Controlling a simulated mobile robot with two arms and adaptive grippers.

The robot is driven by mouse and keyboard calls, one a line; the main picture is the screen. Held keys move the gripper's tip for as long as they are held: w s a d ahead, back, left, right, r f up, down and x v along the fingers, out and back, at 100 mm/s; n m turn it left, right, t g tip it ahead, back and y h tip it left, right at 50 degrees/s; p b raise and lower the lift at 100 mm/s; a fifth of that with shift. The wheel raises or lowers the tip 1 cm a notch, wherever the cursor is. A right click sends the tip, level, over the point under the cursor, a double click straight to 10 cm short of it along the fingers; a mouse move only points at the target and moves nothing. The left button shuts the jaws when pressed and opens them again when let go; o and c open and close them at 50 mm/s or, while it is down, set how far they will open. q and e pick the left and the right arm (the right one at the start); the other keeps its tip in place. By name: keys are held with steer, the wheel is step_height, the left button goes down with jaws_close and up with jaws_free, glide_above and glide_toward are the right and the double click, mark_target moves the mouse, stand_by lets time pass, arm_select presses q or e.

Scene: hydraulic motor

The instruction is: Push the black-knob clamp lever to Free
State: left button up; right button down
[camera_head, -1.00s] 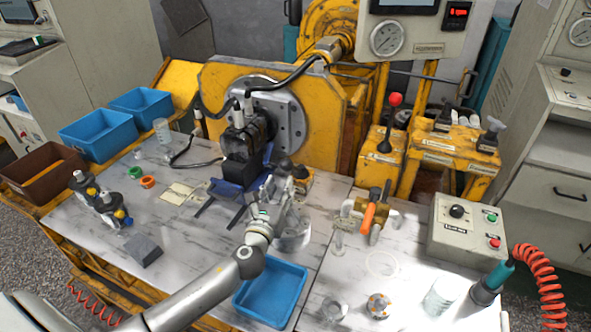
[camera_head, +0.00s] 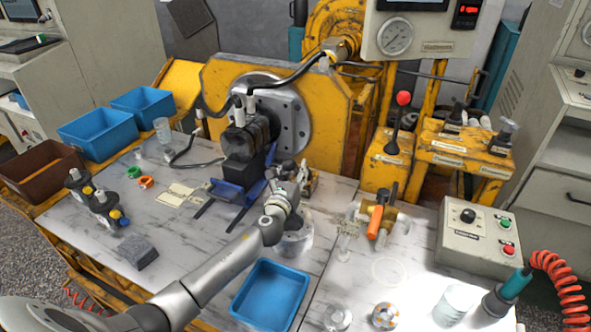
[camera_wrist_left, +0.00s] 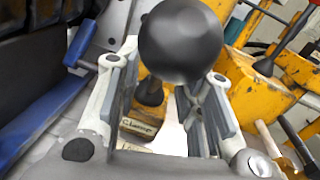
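The black ball knob (camera_wrist_left: 182,42) of the clamp lever fills the upper middle of the left wrist view. Its short dark stem (camera_wrist_left: 150,93) shows below it, over a yellow block with a label (camera_wrist_left: 140,127). My left gripper (camera_wrist_left: 165,68) is open, with one finger on each side of the knob; I cannot tell whether either touches it. In the head view my left gripper (camera_head: 290,182) is at the lever beside the blue clamp fixture (camera_head: 229,190), and hides most of the lever. My right gripper is not in view.
A blue handle (camera_wrist_left: 82,42) lies left of my fingers in the wrist view. A red-knob lever (camera_head: 403,98) stands further right. A clear container (camera_head: 297,240) and a blue tray (camera_head: 270,295) are close to my left arm. An orange-handled valve (camera_head: 376,220) stands to the right.

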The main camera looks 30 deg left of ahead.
arm_select(q)
steer(key=shift+w+a, duration=0.15)
steer(key=shift+w, duration=0.5)
steer(key=shift+c, duration=0.4)
jaws_close()
